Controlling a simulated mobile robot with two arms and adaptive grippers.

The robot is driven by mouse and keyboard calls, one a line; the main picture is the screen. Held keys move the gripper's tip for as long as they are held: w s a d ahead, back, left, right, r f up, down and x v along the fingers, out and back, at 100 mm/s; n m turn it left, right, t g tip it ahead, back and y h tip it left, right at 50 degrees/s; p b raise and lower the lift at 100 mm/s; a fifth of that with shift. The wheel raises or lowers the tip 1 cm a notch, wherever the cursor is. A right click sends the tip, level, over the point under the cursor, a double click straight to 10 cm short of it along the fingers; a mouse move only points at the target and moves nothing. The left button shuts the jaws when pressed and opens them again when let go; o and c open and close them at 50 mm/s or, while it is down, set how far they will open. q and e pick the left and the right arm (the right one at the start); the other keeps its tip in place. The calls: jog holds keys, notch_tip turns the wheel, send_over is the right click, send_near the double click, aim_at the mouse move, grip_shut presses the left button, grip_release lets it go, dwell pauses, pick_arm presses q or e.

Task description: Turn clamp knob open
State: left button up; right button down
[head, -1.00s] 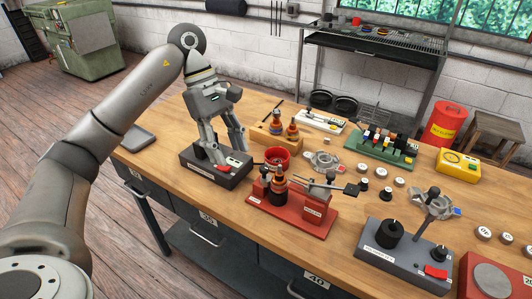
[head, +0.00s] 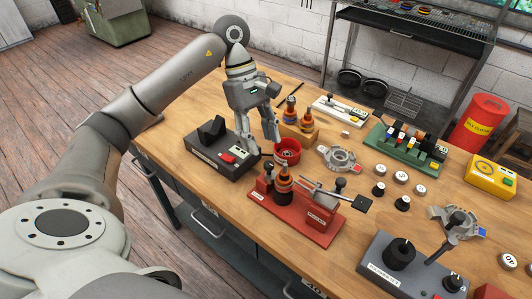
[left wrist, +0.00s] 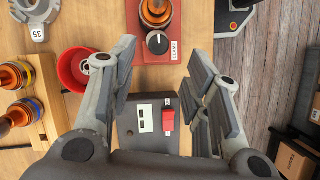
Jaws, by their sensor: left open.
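The clamp knob is a round black knob (left wrist: 157,42) with a light pointer line, beside a "CLAMP" label on the red fixture (left wrist: 142,10) in the left wrist view. In the head view the red fixture (head: 310,222) stands mid-bench, holding a copper-and-black rotor (head: 283,184); the knob is hard to make out there. My left gripper (head: 263,148) is open and empty, pointing down between the black switch box and the fixture. In the left wrist view the knob lies between the fingertips (left wrist: 162,50) in the picture; no contact shows. My right gripper is not in view.
A black box (head: 209,160) with a red switch sits left of the fixture. A red bowl (head: 287,152) and a wooden block with rotors (head: 300,137) stand close behind the gripper. A metal housing (head: 340,159) and small round parts lie to the right.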

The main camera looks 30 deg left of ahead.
aim_at(267, 162)
pick_arm(q)
jog(key=x, duration=0.4)
jog(key=shift+p, duration=0.4)
jog(key=shift+d+f, duration=0.25)
jog(key=shift+f, duration=0.45)
jog(key=shift+c, duration=1.2)
grip_shut()
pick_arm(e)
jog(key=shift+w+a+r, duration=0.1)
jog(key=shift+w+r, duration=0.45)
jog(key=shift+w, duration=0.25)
